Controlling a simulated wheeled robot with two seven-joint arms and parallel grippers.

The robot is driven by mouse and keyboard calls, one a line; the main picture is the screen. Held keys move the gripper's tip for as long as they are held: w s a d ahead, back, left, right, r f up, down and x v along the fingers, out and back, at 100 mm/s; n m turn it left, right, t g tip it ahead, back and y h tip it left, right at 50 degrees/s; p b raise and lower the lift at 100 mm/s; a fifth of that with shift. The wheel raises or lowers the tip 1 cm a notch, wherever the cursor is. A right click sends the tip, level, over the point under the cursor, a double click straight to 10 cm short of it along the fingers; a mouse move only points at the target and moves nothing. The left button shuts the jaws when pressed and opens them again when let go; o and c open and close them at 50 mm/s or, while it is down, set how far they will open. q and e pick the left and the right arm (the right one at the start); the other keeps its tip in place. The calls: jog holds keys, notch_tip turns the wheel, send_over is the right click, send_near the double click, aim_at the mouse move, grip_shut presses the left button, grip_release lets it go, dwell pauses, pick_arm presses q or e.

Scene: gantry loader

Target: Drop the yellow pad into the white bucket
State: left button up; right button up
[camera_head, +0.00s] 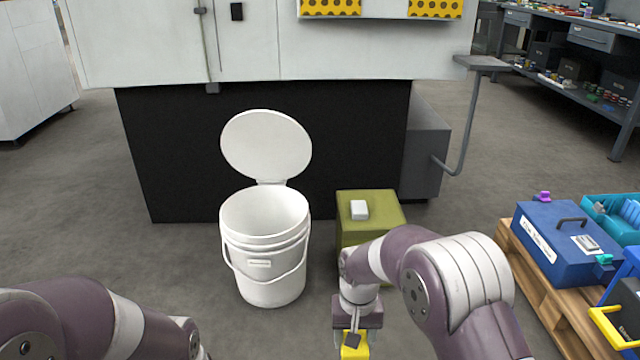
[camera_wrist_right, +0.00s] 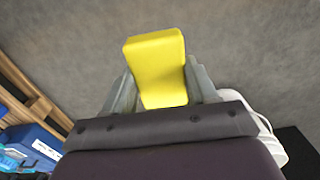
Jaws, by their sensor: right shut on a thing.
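The white bucket (camera_head: 265,255) stands upright on the floor, left of centre in the head view, with its round lid (camera_head: 266,146) tipped up behind the open mouth. Its inside looks empty as far as I see. My right gripper (camera_head: 352,342) is low at the bottom of the head view, right of the bucket and nearer to me. It is shut on the yellow pad (camera_wrist_right: 156,66), which sits between the two fingers in the right wrist view. In the head view the pad (camera_head: 355,352) is partly cut off by the frame edge. My left gripper is out of view.
An olive green box (camera_head: 385,203) with a small white block (camera_head: 359,210) on top stands right of the bucket. A wooden pallet (camera_head: 530,280) with a blue toolbox (camera_head: 565,248) is at the right. A large machine (camera_head: 270,60) stands behind. The floor left of the bucket is clear.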

pick_arm(q)
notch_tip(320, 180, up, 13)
jog(key=p, duration=0.9)
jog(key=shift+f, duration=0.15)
pick_arm(e)
notch_tip(320, 180, up, 13)
jog(key=shift+f, duration=0.15)
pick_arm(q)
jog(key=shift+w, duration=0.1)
pick_arm(e)
jog(key=shift+w, duration=0.1)
